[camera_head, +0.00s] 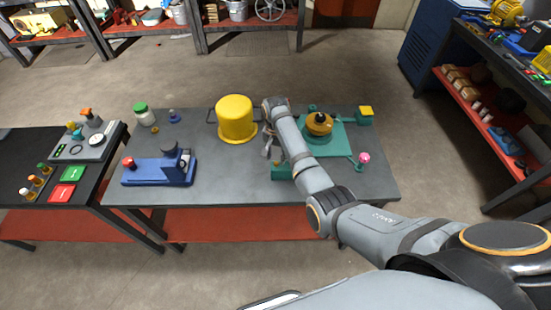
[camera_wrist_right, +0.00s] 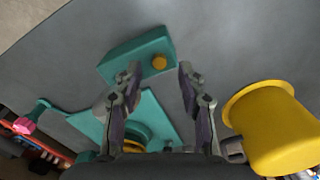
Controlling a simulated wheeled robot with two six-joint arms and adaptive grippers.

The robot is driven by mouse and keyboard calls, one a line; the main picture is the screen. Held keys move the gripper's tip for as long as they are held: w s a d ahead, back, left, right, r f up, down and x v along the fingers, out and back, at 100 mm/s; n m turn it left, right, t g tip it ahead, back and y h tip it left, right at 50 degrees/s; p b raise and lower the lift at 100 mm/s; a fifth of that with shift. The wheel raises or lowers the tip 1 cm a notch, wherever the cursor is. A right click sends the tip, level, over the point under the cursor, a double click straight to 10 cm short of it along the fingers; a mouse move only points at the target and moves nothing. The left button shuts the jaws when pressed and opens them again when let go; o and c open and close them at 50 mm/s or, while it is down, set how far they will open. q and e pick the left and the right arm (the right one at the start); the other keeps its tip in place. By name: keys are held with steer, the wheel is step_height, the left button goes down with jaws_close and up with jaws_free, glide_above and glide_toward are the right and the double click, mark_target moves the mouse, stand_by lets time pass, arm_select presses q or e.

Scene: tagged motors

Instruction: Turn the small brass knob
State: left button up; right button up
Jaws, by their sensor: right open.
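The small brass knob (camera_wrist_right: 159,63) is a short round yellow stub on a teal block (camera_wrist_right: 138,58). In the right wrist view it appears between my right gripper's fingertips (camera_wrist_right: 159,72), with clear space on both sides. My right gripper is open and empty; I cannot tell its exact height over the knob. In the head view, my right gripper (camera_head: 268,147) hangs at the left of the teal block (camera_head: 282,173), at the near side of the teal device. The left gripper is not in view.
The teal base plate (camera_head: 338,146) carries a yellow dome (camera_head: 319,122) and a pink-knobbed lever (camera_head: 363,158). A large yellow cylinder (camera_head: 236,117) stands close left of my gripper. A blue device (camera_head: 155,172) sits further left. The table front (camera_head: 235,192) is clear.

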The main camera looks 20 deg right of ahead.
mark_target(276, 164)
steer(key=shift+d+f, duration=0.1)
steer(key=shift+f, duration=1.3)
jaws_close()
steer(key=shift+r+n+p, duration=0.25)
steer(key=shift+n+p, duration=0.15)
steer(key=shift+p, duration=0.25)
steer(key=shift+f, duration=0.25)
jaws_free()
steer(key=shift+r, duration=0.15)
